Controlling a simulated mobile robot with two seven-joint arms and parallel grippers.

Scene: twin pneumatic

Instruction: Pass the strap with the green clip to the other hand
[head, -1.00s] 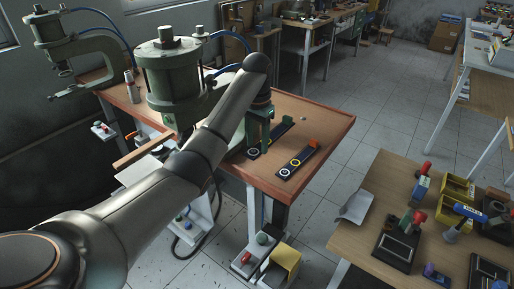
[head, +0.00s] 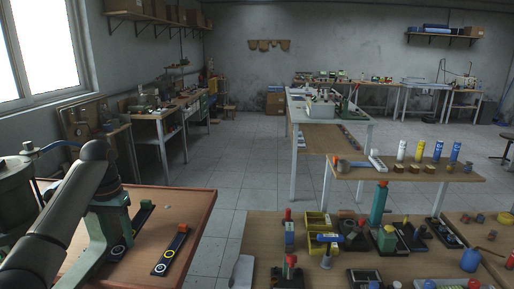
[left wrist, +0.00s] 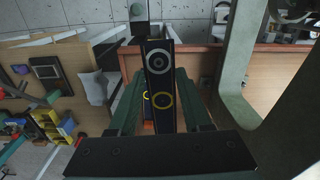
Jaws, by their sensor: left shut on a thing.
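My left gripper (head: 108,228) comes from the left over the wooden bench and is shut on the dark strap with the green clip. The strap's green clip (head: 146,204) shows beyond the gripper, with a pale ring at the near end. In the left wrist view the held strap (left wrist: 157,45) runs between the green fingers (left wrist: 158,112), with a grey ring and a yellow ring; its clip is hidden there. A second dark strap with an orange clip (head: 183,228) lies on the bench to the right. My right gripper is not in view.
The bench (head: 200,205) has bare wood around the second strap. To the right, across a floor gap, a crowded table (head: 262,228) holds yellow bins (head: 318,222) and several tools. Another table with white legs (head: 330,137) stands behind.

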